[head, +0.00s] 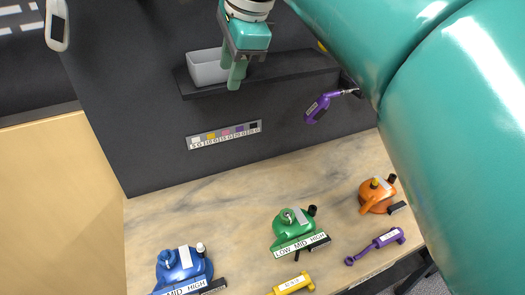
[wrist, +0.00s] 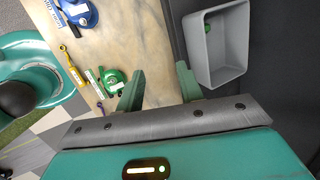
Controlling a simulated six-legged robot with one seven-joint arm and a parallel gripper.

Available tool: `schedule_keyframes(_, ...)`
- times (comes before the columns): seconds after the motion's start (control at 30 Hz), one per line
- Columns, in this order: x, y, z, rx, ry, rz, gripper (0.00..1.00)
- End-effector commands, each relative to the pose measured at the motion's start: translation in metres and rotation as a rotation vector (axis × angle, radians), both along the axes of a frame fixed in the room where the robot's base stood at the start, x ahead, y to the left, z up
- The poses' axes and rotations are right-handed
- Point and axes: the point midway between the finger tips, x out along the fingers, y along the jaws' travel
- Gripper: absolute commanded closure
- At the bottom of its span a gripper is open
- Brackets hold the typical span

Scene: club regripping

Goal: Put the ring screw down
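My gripper (head: 237,72) hangs in front of the wall shelf, just right of the grey bin (head: 207,67). In the wrist view its two green fingers (wrist: 159,88) are spread apart, with nothing between them. The bin (wrist: 243,50) lies just beyond the right finger there. A small green thing (wrist: 209,29) shows inside the bin; I cannot tell whether it is the ring screw. The head view does not show the bin's inside. I see no ring screw clearly elsewhere.
The bin stands on a dark shelf (head: 290,69). A purple tool (head: 317,109) hangs at its right. Below, the marbled table (head: 220,215) bears blue (head: 180,268), green (head: 292,228) and orange (head: 375,197) devices, a yellow tool (head: 294,284) and a purple one (head: 377,245). The table's back left is bare.

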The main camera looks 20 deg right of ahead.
Motion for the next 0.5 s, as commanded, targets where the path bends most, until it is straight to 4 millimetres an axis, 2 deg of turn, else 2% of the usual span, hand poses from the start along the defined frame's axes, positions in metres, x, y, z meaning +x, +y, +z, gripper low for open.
schedule_keyframes(0.03,-0.011,0.000,-0.014,-0.049,-0.020,0.090,0.63)
schedule_keyframes(0.27,-0.055,0.000,-0.082,-0.299,-0.107,0.541,0.63)
schedule_keyframes(0.5,-0.103,-0.002,-0.164,-0.573,-0.169,1.025,0.63)
